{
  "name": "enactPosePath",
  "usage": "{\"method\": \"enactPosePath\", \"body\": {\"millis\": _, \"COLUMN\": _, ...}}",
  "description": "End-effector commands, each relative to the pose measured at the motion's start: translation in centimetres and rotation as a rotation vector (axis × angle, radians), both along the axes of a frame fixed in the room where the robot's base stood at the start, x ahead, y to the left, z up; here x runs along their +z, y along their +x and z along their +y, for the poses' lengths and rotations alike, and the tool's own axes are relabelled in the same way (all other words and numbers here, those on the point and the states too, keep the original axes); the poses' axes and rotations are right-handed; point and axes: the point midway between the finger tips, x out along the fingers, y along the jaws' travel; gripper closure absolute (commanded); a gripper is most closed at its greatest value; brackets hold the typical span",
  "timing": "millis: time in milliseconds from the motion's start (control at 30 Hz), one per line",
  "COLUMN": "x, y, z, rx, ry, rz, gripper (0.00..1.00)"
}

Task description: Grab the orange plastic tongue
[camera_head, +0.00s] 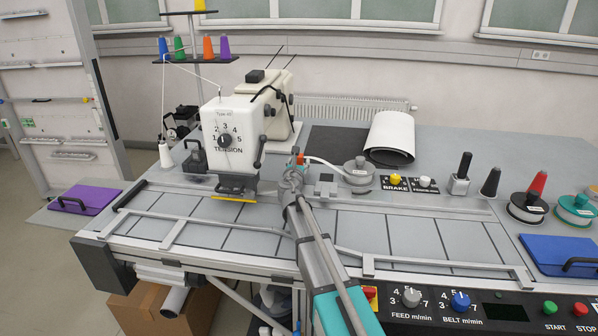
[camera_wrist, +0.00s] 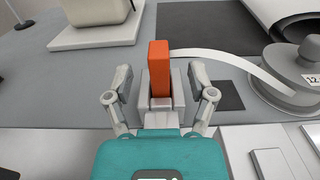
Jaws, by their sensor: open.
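The orange plastic tongue (camera_wrist: 159,66) is an upright block on a grey mount (camera_wrist: 160,104), centred in the wrist view. In the head view only a small orange part of it shows (camera_head: 300,158), just beyond my gripper (camera_head: 293,177). In the wrist view my gripper (camera_wrist: 160,80) is open. One finger is left of the tongue and its mount and the other is right, with visible gaps on both sides. How far the fingertips are from the tongue in depth is hard to tell.
A white strip (camera_wrist: 225,60) runs from beside the tongue to a round grey reel (camera_wrist: 296,75) at right. The tension machine (camera_head: 232,130) stands left of my arm. A white roll (camera_head: 391,135) lies behind. Low rails (camera_head: 440,268) cross the table front.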

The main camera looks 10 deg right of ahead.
Motion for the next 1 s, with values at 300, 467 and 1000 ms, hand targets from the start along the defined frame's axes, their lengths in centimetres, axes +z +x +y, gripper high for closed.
{"method": "enactPosePath", "body": {"millis": 300, "x": -0.2, "y": 3.7, "z": -0.9, "rx": 0.001, "ry": 0.0, "rz": 0.0, "gripper": 0.29}}
{"method": "enactPosePath", "body": {"millis": 467, "x": -0.1, "y": 4.4, "z": -1.1, "rx": 0.001, "ry": 0.0, "rz": 0.0, "gripper": 0.29}}
{"method": "enactPosePath", "body": {"millis": 1000, "x": -0.2, "y": 4.4, "z": -1.1, "rx": 0.002, "ry": 0.0, "rz": 0.0, "gripper": 0.29}}
